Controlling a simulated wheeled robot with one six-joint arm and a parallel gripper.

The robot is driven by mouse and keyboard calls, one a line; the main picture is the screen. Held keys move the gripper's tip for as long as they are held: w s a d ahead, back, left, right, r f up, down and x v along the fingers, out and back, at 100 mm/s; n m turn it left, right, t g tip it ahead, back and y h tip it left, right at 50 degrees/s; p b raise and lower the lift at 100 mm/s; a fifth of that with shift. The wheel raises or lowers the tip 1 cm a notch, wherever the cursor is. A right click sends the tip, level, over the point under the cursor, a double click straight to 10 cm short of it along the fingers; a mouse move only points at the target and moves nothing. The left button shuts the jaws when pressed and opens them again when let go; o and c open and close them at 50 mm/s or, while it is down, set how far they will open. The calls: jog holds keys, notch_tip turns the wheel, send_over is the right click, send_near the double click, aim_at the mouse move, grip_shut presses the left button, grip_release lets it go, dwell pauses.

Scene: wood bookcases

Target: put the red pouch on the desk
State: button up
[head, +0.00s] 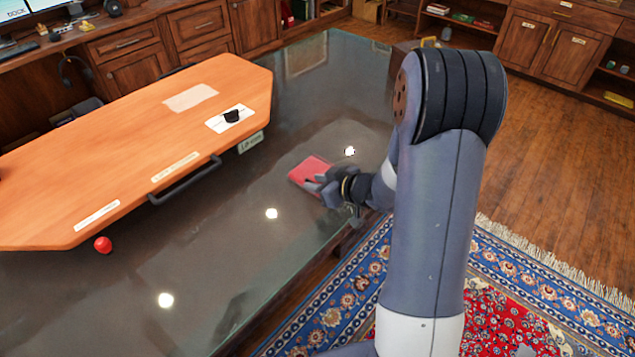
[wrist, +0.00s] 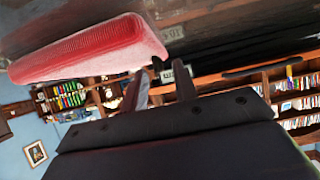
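The red pouch (head: 308,171) is at the glass-topped desk (head: 225,265), near its right edge in the head view. I cannot tell whether it rests flat on the glass or sits slightly above it. My gripper (head: 318,187) is at the pouch's near right end, and its fingers partly cover that end. In the wrist view the pouch (wrist: 85,50) fills the upper left, with its right end close to the fingertips.
A raised orange wooden board (head: 130,145) with a dark handle (head: 185,181) covers the desk's left part. A small red ball (head: 103,244) is by its near edge. Clear glass lies in front. A patterned rug (head: 550,290) and cabinets (head: 550,40) are on the right.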

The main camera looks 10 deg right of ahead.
jog(key=p+v, duration=0.2)
jog(key=v, duration=1)
jog(key=shift+f, duration=0.15)
